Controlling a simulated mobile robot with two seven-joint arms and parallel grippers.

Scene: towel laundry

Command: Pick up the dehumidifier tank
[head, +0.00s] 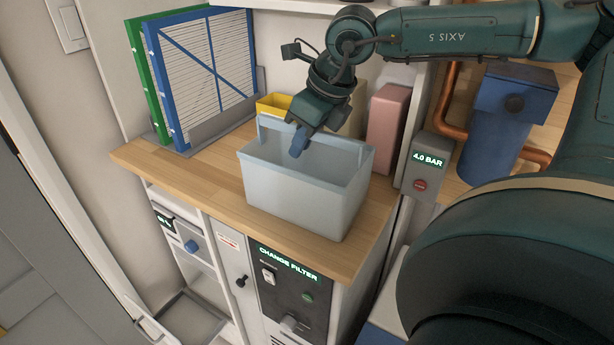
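The dehumidifier tank appears to be the pale blue-grey open bin (300,200) standing upright on the wooden counter, with a raised handle (275,124) along its far side. My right gripper (299,143) comes down from the upper right over the tank's opening. Its blue fingertip overlaps the handle and the far inside wall in the picture. The gripper hides part of the handle, and I cannot tell whether the fingers touch or hold it. The fingers are seen nearly edge-on, so their opening does not show. The tank looks empty. My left gripper is not in the head view.
The wooden counter (200,180) is clear left of the tank. Blue and green framed filters (205,75) stand at the back left. A yellow bin (272,104) and a pink block (388,115) stand behind the tank. A gauge box (425,165) and blue canister (500,130) are right.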

